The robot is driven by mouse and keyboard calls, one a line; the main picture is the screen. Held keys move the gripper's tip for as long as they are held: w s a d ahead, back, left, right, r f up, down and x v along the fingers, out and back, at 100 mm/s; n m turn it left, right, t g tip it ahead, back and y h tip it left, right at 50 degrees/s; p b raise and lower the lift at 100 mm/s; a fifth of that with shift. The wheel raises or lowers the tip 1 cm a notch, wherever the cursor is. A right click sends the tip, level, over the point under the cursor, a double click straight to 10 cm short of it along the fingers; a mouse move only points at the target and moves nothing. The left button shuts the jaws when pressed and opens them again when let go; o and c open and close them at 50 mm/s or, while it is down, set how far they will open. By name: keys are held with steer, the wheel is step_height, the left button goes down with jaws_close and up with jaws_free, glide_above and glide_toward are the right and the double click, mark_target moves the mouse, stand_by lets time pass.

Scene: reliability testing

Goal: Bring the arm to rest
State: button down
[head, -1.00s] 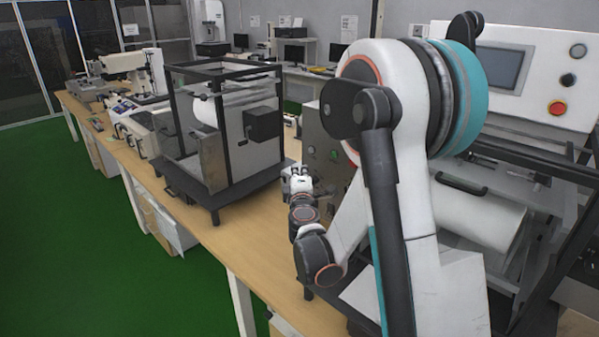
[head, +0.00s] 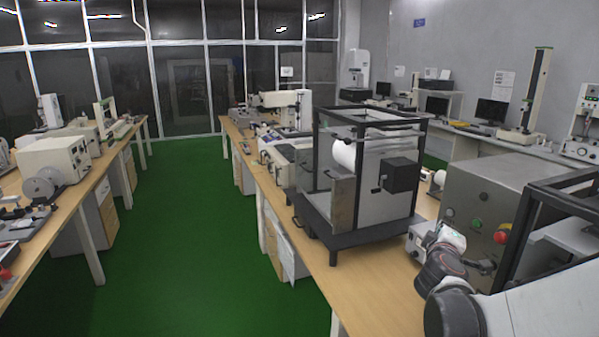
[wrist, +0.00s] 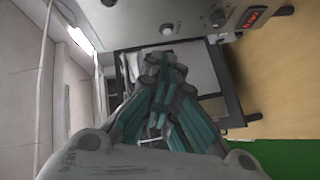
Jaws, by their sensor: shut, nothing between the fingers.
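My arm (head: 440,268) reaches in from the lower right of the head view, its wrist low over the wooden bench (head: 375,288), beside a grey metal control box (head: 490,198). The fingertips cannot be made out clearly there. In the wrist view my gripper (wrist: 165,68) has its teal and dark fingers drawn together with nothing between them. It points toward a black-edged frame, with the grey panel (wrist: 190,22) close above it in the picture.
A black-framed machine with a white roll (head: 345,154) stands on the bench left of my arm. A second bench with instruments (head: 70,165) lies at the far left. The green floor (head: 190,250) between the benches is clear.

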steer(key=s+a+f+m+g+y, duration=0.1)
steer(key=s+a+m+g+y, duration=0.1)
steer(key=s+a, duration=0.3)
steer(key=s+a+f+m+g+y, duration=0.2)
steer(key=s+a, duration=0.4)
steer(key=s, duration=0.8)
steer(key=s+a+f+m+g+y, duration=0.2)
steer(key=s+a+m+y, duration=0.2)
steer(key=s, duration=0.5)
steer(key=shift+s+a+g, duration=0.4)
steer(key=shift+a, duration=0.8)
